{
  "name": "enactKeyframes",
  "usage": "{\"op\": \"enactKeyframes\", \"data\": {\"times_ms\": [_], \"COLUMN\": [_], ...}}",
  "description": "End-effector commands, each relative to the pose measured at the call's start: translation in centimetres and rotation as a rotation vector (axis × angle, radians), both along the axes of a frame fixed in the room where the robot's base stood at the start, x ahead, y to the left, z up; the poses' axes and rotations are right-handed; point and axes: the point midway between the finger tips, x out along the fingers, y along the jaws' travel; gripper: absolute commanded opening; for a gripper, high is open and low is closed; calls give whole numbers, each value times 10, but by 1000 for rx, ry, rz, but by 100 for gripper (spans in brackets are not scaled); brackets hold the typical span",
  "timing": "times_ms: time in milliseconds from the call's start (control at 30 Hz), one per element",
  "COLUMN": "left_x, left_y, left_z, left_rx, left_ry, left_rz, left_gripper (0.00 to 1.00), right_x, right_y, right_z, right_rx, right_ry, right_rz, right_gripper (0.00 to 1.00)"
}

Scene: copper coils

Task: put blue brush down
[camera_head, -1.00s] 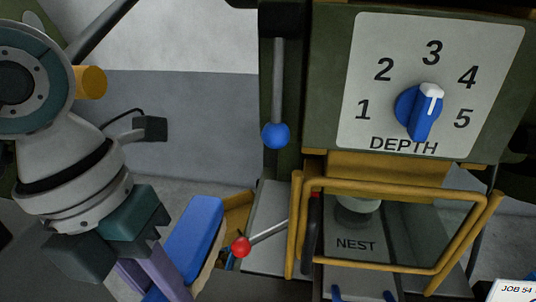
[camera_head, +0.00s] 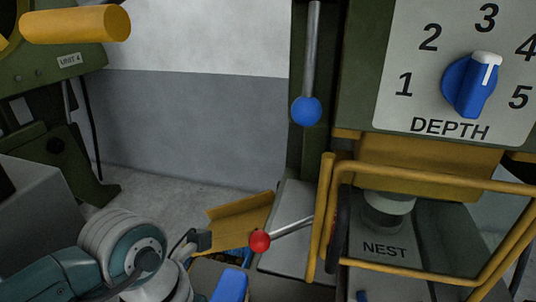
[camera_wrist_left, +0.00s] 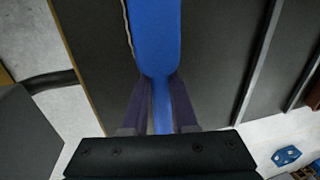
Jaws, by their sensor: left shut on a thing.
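The blue brush (camera_head: 230,287) shows only in part at the bottom edge of the head view, right of my left arm. In the left wrist view the brush (camera_wrist_left: 155,42) extends away from my left gripper (camera_wrist_left: 157,95), with a thin pale bristle edge along its left side. The two purple fingers are shut on its narrow blue handle. A dark flat surface (camera_wrist_left: 215,60) lies behind the brush; I cannot tell whether the brush touches it. The fingers are out of the head view. My right gripper is not in view.
A red-knobbed lever (camera_head: 260,240) and a tan open bin (camera_head: 238,222) are close beyond the brush. The yellow guard frame (camera_head: 325,215) and the nest plate (camera_head: 384,248) are to the right. A blue-knobbed lever (camera_head: 307,111) hangs above. A small blue object (camera_wrist_left: 286,156) lies low right in the wrist view.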

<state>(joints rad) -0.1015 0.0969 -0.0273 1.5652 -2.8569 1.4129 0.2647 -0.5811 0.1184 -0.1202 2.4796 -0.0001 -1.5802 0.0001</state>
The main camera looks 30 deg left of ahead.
Motion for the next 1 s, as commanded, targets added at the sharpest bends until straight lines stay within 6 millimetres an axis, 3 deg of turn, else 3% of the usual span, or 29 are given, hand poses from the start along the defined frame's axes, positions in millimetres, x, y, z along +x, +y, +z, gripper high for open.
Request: {"op": "enactKeyframes", "data": {"times_ms": [400, 433, 667, 1000], "left_x": [1, 1, 0, 1], "left_y": [0, 0, 0, 0], "left_z": [-8, -8, -7, -1], "left_rx": [0, 0, -1, -1], "left_ry": [-1, -1, -1, -3], "left_rz": [-1, -1, -1, -1], "left_gripper": [0, 29, 54, 56], "right_x": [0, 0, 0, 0], "right_y": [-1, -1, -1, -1], "right_z": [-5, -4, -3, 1], "right_rx": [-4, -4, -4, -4], "right_ry": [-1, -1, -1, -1], "right_rz": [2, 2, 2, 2], "right_gripper": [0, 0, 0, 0]}}
